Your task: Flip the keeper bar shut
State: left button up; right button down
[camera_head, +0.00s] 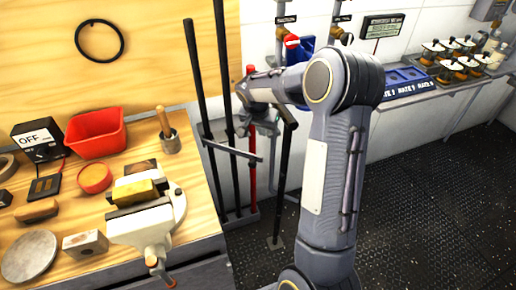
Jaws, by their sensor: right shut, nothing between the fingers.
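A tool rack (242,219) stands beside the workbench, with two long black bars and a red-topped pole (252,184) upright in it. A thin grey bar (230,149), which looks like the keeper bar, runs across the black bars at mid height toward the red pole. Whether it is latched I cannot tell. My right arm reaches in from the lower right and bends left over the rack. My right gripper (266,128) is shut and empty, close to the red pole and the keeper bar's right end; whether it touches either is unclear. My left gripper is out of view.
The workbench at left holds a vise (150,222), a red bin (95,132), an OFF box (36,141) and small parts. A black post (285,165) stands right of the rack. A wall shelf with blue trays (405,80) is at back right. The deck at right is clear.

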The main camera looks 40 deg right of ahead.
notch_tip(320, 180, down, 10)
jog(key=p, duration=0.1)
jog(key=shift+s+a+r, duration=0.25)
jog(key=shift+a, duration=0.05)
dwell(0.6)
